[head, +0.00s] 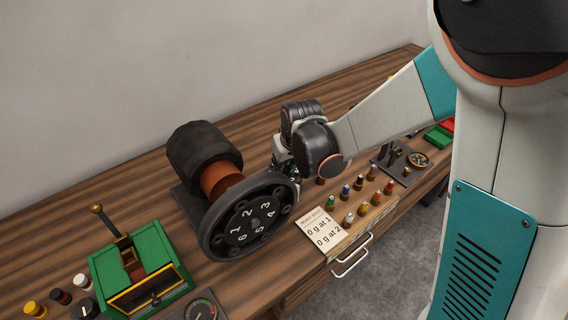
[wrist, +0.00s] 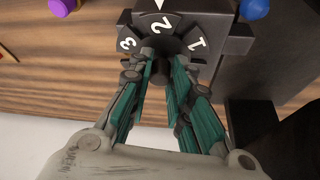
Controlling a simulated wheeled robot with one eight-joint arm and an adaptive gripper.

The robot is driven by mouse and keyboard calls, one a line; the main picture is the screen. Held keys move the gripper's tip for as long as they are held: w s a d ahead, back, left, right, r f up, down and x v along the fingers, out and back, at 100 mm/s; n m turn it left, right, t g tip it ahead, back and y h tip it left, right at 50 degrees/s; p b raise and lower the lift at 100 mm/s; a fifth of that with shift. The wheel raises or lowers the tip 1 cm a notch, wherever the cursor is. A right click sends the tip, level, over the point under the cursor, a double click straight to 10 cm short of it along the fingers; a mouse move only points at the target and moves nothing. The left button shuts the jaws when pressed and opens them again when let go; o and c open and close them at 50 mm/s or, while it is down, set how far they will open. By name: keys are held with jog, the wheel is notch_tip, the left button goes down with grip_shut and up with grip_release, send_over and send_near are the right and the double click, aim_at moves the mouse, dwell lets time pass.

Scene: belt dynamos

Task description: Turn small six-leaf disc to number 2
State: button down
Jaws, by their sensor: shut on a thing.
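The small six-leaf disc (wrist: 161,27) is dark with white numbers, on a dark block in the wrist view. Leaves 3, 2 and 1 show, with the 2 at the top, just below a white pointer mark (wrist: 159,3). The 2 leans slightly and looks close to in line with the mark. My gripper (wrist: 170,50) is shut on the disc's hub, its teal-padded fingers on either side. The fingers hide the lower leaves. In the head view my gripper (head: 284,163) is beyond the large wheel, and the small disc is hidden there.
A large dark wheel (head: 247,214) numbered 1 to 6 stands left of my gripper, before a coil (head: 204,150). A card (head: 321,232) and several coloured pegs (head: 349,219) lie in front. A green box (head: 140,265) is at left. A purple peg (wrist: 62,6) and blue peg (wrist: 254,8) flank the disc.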

jog(key=c, duration=1.5)
grip_release()
jog(key=v, duration=1.2)
jog(key=shift+s+d+r, duration=0.1)
jog(key=shift+d, duration=0.05)
jog(key=s+d+r+m+t, duration=0.1)
jog(key=s+d, duration=0.4)
jog(key=s, duration=0.1)
jog(key=s+d+m+t+h+b, duration=0.1)
jog(key=s+d, duration=0.3)
jog(key=s, duration=0.2)
jog(key=s+d+r+m+b, duration=0.1)
jog(key=s+d, duration=0.4)
jog(key=s, duration=0.1)
jog(key=shift+d+r+m+t, duration=0.35)
jog(key=shift+m+t, duration=0.05)
